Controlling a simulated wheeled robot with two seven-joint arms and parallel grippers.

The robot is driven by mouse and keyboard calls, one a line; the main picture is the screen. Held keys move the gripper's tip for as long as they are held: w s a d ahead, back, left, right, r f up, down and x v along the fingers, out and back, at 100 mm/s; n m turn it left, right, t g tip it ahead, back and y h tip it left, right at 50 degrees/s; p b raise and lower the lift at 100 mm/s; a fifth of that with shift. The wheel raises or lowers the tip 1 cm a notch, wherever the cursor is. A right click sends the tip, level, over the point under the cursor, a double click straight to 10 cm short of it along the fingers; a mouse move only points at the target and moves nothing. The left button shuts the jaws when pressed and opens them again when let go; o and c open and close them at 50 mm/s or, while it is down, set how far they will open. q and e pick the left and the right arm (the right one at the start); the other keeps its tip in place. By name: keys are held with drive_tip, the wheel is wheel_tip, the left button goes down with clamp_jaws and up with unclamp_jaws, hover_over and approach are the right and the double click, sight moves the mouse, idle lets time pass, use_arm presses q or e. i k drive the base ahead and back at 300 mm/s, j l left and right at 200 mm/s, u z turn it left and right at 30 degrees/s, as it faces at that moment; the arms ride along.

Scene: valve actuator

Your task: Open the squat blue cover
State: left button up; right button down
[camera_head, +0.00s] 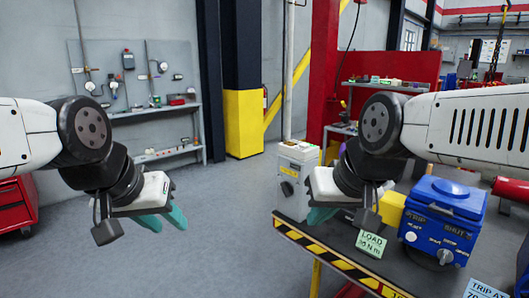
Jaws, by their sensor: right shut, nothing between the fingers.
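The squat blue cover (446,196) is the lid on top of a blue actuator box (436,235) at the right of the bench; it looks closed. The box front carries white knobs and dials and lettering that reads TRIP and SHUT. My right gripper (318,216), with teal fingers, is shut and empty to the left of the box, apart from it; the wrist hides part of the bench behind. My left gripper (166,221) hangs over open floor at the left, its two teal fingers apart and nothing between them, far from the cover.
The dark bench (400,272) has a yellow-black striped edge. On or by it are a grey box with a dial (292,185), a yellow block (391,208), a green LOAD card (370,243) and a TRIP card (484,289).

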sight(465, 204)
drive_tip(key=z, duration=1.7)
drive_tip(key=k+j+z, duration=0.2)
drive_tip(key=j, duration=0.25)
drive_tip(key=k+j+z, duration=0.2)
drive_tip(key=j, duration=0.2)
drive_tip(key=j+z, duration=0.25)
drive_tip(key=j, duration=0.2)
drive_tip(key=k+l, duration=0.05)
